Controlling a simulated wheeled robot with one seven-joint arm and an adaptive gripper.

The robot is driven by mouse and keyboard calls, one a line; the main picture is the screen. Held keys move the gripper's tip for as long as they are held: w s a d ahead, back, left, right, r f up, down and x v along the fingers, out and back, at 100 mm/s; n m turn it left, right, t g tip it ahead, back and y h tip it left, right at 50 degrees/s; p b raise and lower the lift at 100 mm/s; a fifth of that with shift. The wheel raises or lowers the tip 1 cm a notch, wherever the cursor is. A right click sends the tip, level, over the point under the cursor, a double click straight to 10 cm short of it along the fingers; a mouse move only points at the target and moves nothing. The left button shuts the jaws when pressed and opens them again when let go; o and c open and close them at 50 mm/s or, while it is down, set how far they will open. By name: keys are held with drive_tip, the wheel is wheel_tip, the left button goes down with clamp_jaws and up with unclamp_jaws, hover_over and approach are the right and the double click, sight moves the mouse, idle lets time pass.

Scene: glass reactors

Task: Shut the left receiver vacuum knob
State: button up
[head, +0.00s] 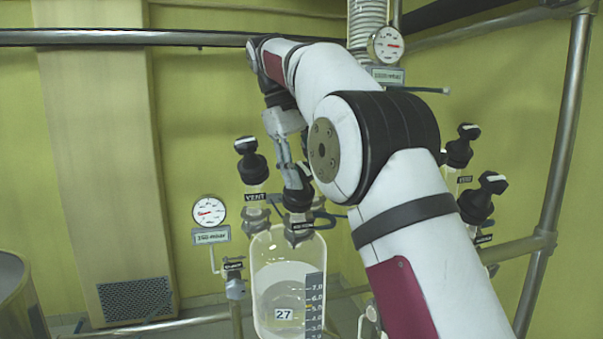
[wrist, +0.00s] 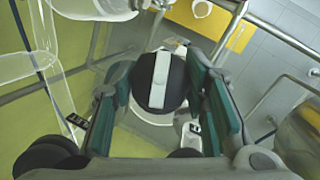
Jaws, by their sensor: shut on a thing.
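The left receiver (head: 272,290) is a glass vessel marked 27, with pale contents and a blue level scale. On top of it stand a black vent knob (head: 251,165) on the left and a black vacuum knob (head: 298,199) on the right. My gripper (head: 293,180) comes down from above onto the vacuum knob and partly hides it. In the wrist view the round black knob (wrist: 174,85) sits between the green finger pads of my gripper (wrist: 165,100), which is shut on it. Its pale bar (wrist: 160,80) points nearly straight up the picture. The small label below it is not readable.
A gauge (head: 209,211) with a display reading about 250 mbar stands left of the receiver. Another gauge (head: 386,45) is at the top. More black knobs (head: 483,198) stand to the right, behind my arm. Metal frame rails (head: 555,170) run around the glassware.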

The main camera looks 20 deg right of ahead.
drive_tip(key=shift+o, duration=0.2)
drive_tip(key=shift+f+m+y, duration=0.15)
drive_tip(key=shift+m+y, duration=0.25)
drive_tip(key=shift+m, duration=0.2)
drive_tip(key=shift+g, duration=0.3)
drive_tip(key=shift+c, duration=0.2)
drive_tip(key=o, duration=1.2)
